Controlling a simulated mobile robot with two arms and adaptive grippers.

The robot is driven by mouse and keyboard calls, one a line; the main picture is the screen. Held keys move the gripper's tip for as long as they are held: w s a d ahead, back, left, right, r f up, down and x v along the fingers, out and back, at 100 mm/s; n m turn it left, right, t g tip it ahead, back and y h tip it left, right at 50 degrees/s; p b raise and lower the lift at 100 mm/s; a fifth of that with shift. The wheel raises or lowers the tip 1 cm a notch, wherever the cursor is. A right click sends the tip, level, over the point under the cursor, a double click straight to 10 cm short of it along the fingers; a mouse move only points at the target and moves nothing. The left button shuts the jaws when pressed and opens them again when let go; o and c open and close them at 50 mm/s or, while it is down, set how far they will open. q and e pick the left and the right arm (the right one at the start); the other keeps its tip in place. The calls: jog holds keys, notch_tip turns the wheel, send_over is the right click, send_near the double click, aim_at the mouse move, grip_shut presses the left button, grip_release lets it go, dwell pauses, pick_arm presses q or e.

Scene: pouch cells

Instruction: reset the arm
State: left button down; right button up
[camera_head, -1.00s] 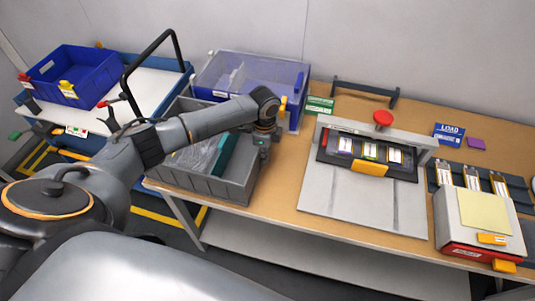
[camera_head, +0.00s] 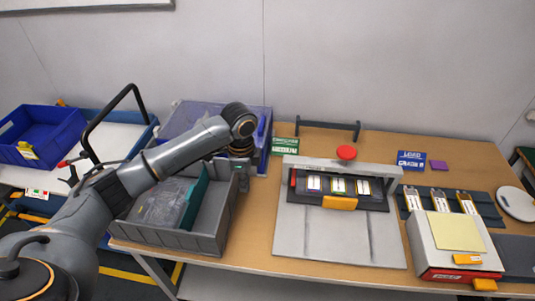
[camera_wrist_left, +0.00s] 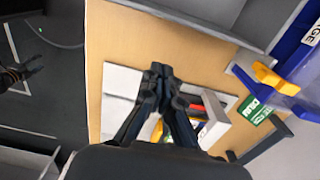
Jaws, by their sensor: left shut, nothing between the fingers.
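My left arm (camera_head: 180,150) comes in from the left in the head view and reaches over the grey bin. Its left gripper (camera_head: 242,178) hangs below the wrist near the bin's back right edge, mostly hidden by the wrist. In the left wrist view the left gripper (camera_wrist_left: 157,72) is shut and empty, its fingertips together above the wooden table. A dark claw-like part (camera_wrist_left: 20,72), apparently my right gripper, is at the left edge of that view, too small and dark to tell its opening.
The grey bin (camera_head: 205,243) holds clear bags. Behind it stands a blue lidded box (camera_head: 190,117). A press fixture (camera_head: 343,200) with a red knob (camera_head: 346,152) is on the table (camera_head: 262,215). A blue tote (camera_head: 40,133) is at the left. A cell rack (camera_head: 487,207) is at the right.

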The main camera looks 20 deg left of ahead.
pick_arm(q)
jog(key=s+d+f+n+t+h, duration=0.25)
jog(key=s+d+f, duration=0.55)
jog(key=s+d, duration=0.45)
jog(key=s+a+r+n+t+y, duration=0.1)
jog(key=s+a+n, duration=0.2)
jog(key=s+n, duration=0.3)
jog(key=s+a+r+n+y, duration=0.1)
jog(key=s+a+n, duration=0.2)
jog(key=s+n, duration=0.35)
jog(key=s+f+m+g+b, duration=0.1)
jog(key=s+f+m+b, duration=0.15)
jog(key=f, duration=2.65)
jog(key=s+a+f+b, duration=0.1)
jog(key=s+f, duration=0.7)
jog(key=s+a+f+g, duration=0.1)
jog(key=s+a+f, duration=0.1)
jog(key=s+f, duration=0.7)
jog(key=shift+a+f+b, duration=0.25)
jog(key=shift+b, duration=0.1)
pick_arm(e)
jog(key=f, duration=0.4)
jog(key=shift+w+d+f, duration=0.1)
jog(key=shift+w+d, duration=0.15)
jog(key=shift+d, duration=0.1)
